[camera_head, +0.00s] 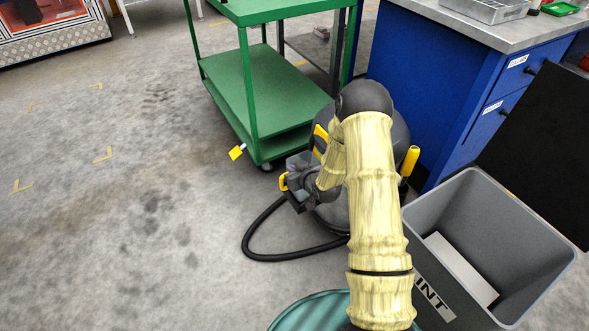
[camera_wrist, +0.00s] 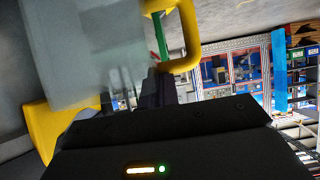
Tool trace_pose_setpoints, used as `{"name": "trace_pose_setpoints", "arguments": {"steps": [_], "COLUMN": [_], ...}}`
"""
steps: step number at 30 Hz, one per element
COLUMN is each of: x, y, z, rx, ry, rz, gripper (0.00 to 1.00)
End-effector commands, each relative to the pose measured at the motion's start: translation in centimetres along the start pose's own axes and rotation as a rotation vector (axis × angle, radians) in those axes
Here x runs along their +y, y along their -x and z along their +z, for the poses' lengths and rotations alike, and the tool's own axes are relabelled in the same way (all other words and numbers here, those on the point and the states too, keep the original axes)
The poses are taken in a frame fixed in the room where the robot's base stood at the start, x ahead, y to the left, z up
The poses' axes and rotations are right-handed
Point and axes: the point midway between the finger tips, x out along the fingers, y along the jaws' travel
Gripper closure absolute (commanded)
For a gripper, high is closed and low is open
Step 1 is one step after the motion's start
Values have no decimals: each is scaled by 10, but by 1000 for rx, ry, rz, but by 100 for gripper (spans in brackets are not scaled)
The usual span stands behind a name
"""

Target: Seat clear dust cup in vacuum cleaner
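The vacuum cleaner (camera_head: 400,134) is a dark grey rounded body on the floor, with a yellow part at its right. My arm hides much of it. My gripper (camera_head: 298,180) is low at its left side, with a yellow loop beside it. In the wrist view, the clear dust cup (camera_wrist: 80,50) is large and close at the upper left, pale and see-through. Its yellow handle (camera_wrist: 190,40) curves down to my dark fingers (camera_wrist: 155,92). Their gap is hidden, so I cannot tell whether they grip it. The cup's underside is hidden too.
A green cart (camera_head: 252,90) stands behind, with a yellow tag at its corner. A blue cabinet (camera_head: 430,80) is at the right. A grey bin (camera_head: 540,262) stands at the lower right. A black hose (camera_head: 247,240) loops on the floor. The floor at left is clear.

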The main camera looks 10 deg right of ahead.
Motion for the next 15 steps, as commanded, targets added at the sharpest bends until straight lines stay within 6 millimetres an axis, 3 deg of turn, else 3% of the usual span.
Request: {"name": "trace_pose_setpoints", "arguments": {"steps": [1, 15], "x": [11, 8], "y": [2, 0], "z": [3, 2], "rx": [-5, -3], "ry": [-2, 2], "rz": [23, 18], "gripper": [100, 100]}}
